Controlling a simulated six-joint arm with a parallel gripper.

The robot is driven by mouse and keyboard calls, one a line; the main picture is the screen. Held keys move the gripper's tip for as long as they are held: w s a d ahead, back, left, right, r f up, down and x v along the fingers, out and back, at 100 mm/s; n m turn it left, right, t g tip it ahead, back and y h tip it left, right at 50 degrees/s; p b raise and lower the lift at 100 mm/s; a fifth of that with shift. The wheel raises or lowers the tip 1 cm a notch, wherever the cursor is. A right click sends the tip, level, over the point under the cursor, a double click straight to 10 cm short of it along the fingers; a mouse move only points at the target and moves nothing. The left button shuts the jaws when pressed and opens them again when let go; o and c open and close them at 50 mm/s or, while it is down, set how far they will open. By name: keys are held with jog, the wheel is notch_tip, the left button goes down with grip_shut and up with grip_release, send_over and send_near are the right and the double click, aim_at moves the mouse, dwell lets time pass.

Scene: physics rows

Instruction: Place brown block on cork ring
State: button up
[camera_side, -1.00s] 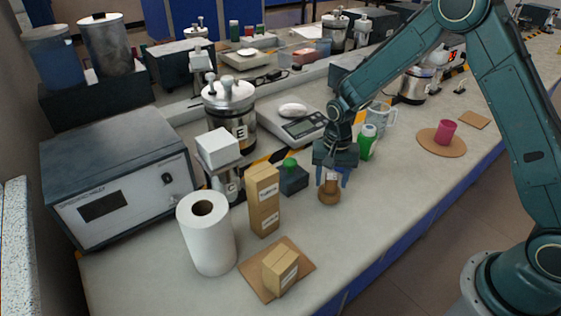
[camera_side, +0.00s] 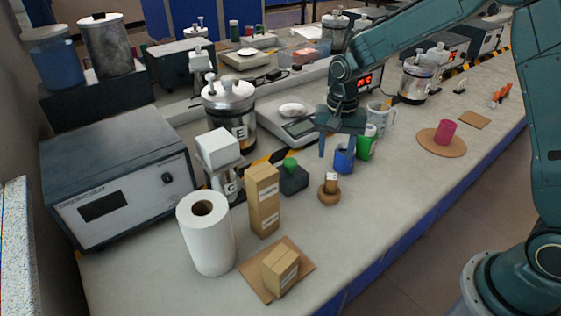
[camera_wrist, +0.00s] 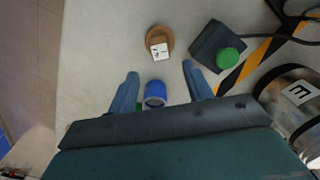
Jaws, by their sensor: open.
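My gripper (camera_side: 341,148) is open and empty, above and behind the ring in the side view. In the wrist view, my gripper's (camera_wrist: 161,69) two blue fingers stand wide apart, with the block beyond their tips and touching neither.
A blue cup (camera_side: 344,160) stands under my gripper, close to a green bottle (camera_side: 366,145). A dark box with a green button (camera_side: 291,179) is left of the ring. A tall carton (camera_side: 262,205) and paper roll (camera_side: 207,240) stand farther left. The bench in front of the ring is clear.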

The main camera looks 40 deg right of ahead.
jog(key=shift+r, duration=1.35)
jog(key=s+r+n+t, duration=0.3)
jog(key=s+r+n, duration=0.1)
jog(key=s+r, duration=0.85)
jog(key=s+r+n+t, duration=0.2)
jog(key=s+n, duration=0.3)
jog(key=s, duration=0.9)
jog(key=shift+d+r+t, duration=0.15)
jog(key=shift+d+t, duration=0.1)
jog(key=shift+t, duration=0.05)
